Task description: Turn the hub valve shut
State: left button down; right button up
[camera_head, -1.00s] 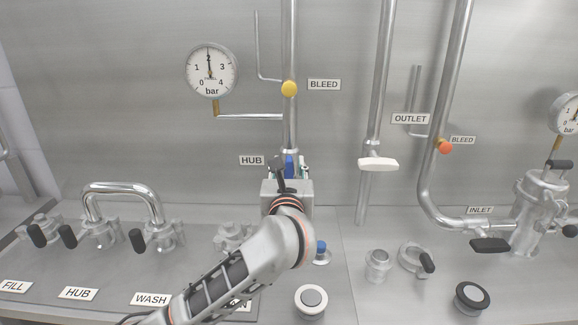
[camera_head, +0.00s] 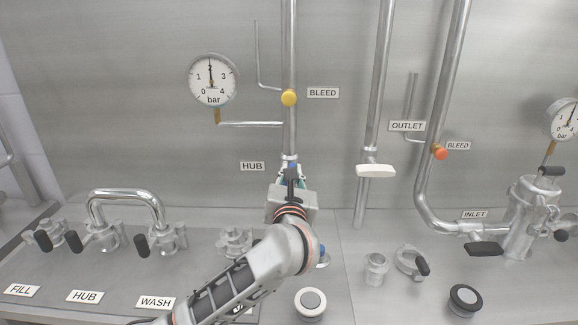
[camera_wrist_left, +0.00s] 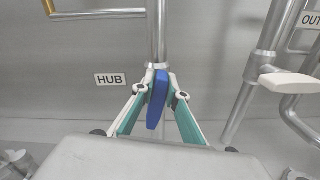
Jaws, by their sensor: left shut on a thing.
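The hub valve's blue lever handle (camera_wrist_left: 157,98) is on the vertical pipe beside the HUB label (camera_wrist_left: 111,79). In the wrist view it runs roughly in line with the pipe and leans slightly. My left gripper (camera_wrist_left: 158,92) has its fingers on both sides of the handle, near its upper part, and is shut on it. In the head view only a bit of the blue handle (camera_head: 293,167) shows above my left gripper (camera_head: 292,176); my wrist hides the rest. The HUB label (camera_head: 252,166) is left of the pipe. My right gripper is not in view.
A yellow bleed knob (camera_head: 289,98) and a pressure gauge (camera_head: 214,80) reading about 2 bar are above. A white outlet handle (camera_head: 376,171) is to the right. A bent pipe (camera_head: 127,196) and several black-handled clamps stand on the left deck.

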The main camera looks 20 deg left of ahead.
pick_arm(q)
jog(key=m+p, duration=0.2)
jog(key=d+m+p, duration=0.1)
jog(key=p, duration=0.1)
jog(key=shift+m, duration=0.4)
jog(key=shift+w+f+m+p, duration=0.1)
jog(key=shift+f+m+p, duration=0.05)
jog(key=shift+m+p, duration=0.25)
jog(key=m, duration=0.3)
jog(key=f+m, duration=0.1)
jog(key=m, duration=0.3)
jog(key=d+f+m, duration=0.1)
jog(key=m, duration=0.2)
jog(key=shift+w+d+f+m+p, duration=0.1)
jog(key=shift+w+f+m+p, duration=0.1)
jog(key=shift+m+p, duration=0.2)
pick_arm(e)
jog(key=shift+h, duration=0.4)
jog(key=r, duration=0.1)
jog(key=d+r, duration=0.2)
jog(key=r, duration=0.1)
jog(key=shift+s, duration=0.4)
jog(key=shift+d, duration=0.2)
pick_arm(q)
jog(key=c, duration=2)
grip_release()
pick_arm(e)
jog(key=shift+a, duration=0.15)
